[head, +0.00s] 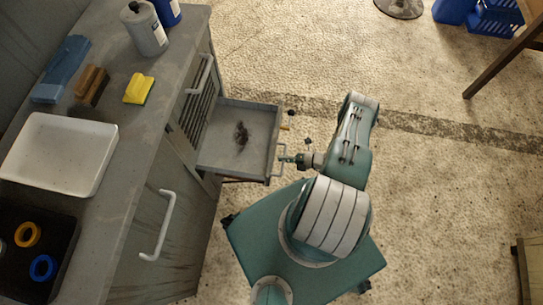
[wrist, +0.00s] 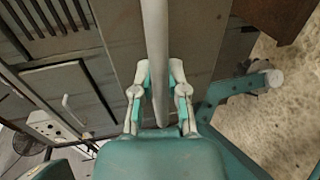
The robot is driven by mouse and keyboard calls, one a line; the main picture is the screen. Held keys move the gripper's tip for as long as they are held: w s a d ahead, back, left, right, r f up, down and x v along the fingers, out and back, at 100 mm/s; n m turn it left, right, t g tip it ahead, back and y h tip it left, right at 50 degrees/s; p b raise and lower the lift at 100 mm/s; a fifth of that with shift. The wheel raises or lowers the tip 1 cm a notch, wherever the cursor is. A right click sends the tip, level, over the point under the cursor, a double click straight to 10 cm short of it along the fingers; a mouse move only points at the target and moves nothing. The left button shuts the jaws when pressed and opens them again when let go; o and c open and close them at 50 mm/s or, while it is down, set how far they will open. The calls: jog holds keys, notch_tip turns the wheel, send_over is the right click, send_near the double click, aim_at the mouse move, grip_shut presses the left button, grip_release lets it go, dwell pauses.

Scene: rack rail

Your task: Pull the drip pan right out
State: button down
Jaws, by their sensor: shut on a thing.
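The drip pan (head: 262,112) is a shallow grey metal tray with a dark stain on its floor. It sticks out of the slot in the grey cabinet, with its inner end at the cabinet front. My gripper (head: 287,159) is at the pan's outer edge, at its handle (head: 279,153). In the wrist view my gripper (wrist: 160,95) has its two fingers on either side of a pale round bar (wrist: 157,40), the handle, and is shut on it. The pan's far inner edge is hidden by the cabinet.
The cabinet (head: 135,240) has a white door handle (head: 163,225) below the pan's left. Its top holds a white tray (head: 62,118), a yellow sponge (head: 138,88), brushes and bottles (head: 146,28). Open floor (head: 440,190) lies to the right. Blue crates (head: 494,18) stand far off.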

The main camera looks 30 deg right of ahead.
jog(key=shift+s+d+f, duration=0.15)
jog(key=shift+s+d, duration=0.3)
jog(key=shift+d, duration=0.05)
jog(key=c, duration=0.6)
grip_release()
jog(key=shift+c, duration=0.2)
jog(key=v, duration=1.2)
